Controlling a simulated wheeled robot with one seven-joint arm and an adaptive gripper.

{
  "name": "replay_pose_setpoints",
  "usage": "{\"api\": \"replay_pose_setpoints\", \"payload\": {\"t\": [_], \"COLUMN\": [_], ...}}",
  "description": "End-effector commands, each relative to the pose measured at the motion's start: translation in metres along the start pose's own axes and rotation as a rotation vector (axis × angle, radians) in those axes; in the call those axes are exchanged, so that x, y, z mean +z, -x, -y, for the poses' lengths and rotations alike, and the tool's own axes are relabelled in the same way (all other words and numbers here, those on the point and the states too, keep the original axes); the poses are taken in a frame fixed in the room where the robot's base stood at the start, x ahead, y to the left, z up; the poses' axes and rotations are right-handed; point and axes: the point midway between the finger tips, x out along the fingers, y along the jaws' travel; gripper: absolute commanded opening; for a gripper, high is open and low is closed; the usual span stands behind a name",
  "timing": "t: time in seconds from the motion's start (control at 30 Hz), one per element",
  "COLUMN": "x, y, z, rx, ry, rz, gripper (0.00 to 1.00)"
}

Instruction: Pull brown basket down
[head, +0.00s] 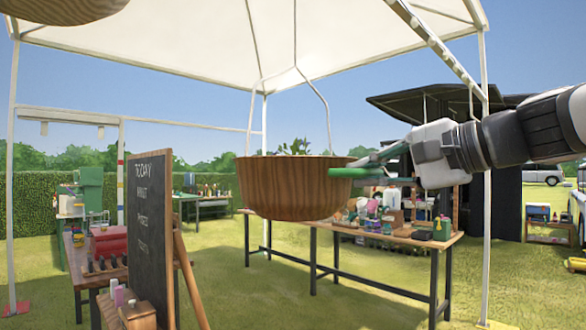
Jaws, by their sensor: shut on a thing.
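My gripper (362,172) comes in from the right and is shut on the basket's right rim. One green finger lies low against the outer side. The other finger's tip is partly hidden at the rim.
Another hanging basket (65,8) shows at the top left. A long table (400,238) with small goods stands behind the basket. A chalkboard (151,235) stands at the left beside another table. Canopy poles (487,200) stand at the sides. Grass below the basket is open.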

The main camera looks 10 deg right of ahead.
Motion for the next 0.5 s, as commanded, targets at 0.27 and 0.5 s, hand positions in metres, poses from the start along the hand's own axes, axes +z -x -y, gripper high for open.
{"api": "replay_pose_setpoints", "payload": {"t": [0.27,0.5], "x": [-0.001,0.000], "y": [-0.015,-0.025], "z": [-0.067,-0.116], "rx": [0.000,0.000], "ry": [-0.001,0.000], "rz": [-0.001,-0.001], "gripper": [0.00,0.00]}}
